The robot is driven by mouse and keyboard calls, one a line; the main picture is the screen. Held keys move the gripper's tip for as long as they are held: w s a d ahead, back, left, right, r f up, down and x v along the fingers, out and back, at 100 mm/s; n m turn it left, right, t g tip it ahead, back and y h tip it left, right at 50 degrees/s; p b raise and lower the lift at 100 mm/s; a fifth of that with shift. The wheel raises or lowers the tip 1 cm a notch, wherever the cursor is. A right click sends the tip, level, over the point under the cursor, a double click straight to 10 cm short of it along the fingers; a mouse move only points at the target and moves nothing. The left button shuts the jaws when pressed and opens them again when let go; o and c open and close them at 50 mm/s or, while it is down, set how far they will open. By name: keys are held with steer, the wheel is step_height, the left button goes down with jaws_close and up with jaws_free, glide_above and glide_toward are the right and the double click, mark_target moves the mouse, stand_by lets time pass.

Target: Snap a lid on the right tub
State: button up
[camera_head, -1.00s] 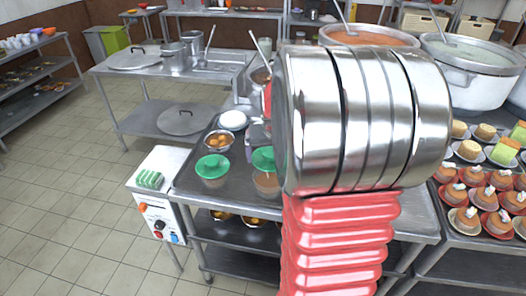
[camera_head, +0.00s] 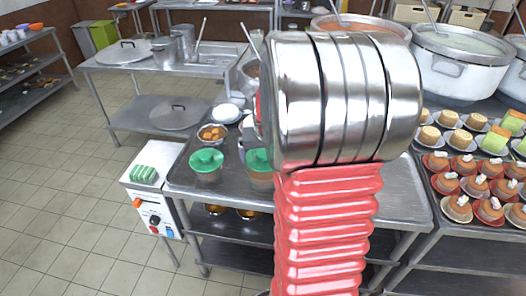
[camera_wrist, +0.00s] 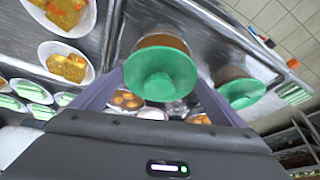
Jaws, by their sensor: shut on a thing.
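The left tub (camera_head: 208,176) is brown and wears a green lid (camera_head: 206,158). To its right stands the right tub (camera_head: 261,182), partly hidden behind my arm. A second green lid (camera_head: 257,159) is at its top. In the wrist view this lid (camera_wrist: 160,75) lies between the fingers of my gripper (camera_wrist: 160,84), which is shut on it. The right tub (camera_wrist: 164,41) shows directly behind the lid, close against it. I cannot tell whether the lid is fully snapped on. The left tub's lid (camera_wrist: 241,93) shows to the right.
The steel table (camera_head: 189,181) also carries a bowl of orange pieces (camera_head: 212,133) and a white stack (camera_head: 225,113) behind the tubs. A control box (camera_head: 155,220) stands at the left. Large pots (camera_head: 459,65) and plated desserts (camera_head: 460,208) crowd the right.

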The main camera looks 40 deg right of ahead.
mark_target(264, 161)
steer(key=shift+f, duration=1.45)
steer(key=shift+s, duration=0.15)
steer(key=shift+f, duration=0.1)
stand_by(1.5)
steer(key=o, duration=0.7)
steer(key=shift+r, duration=3.5)
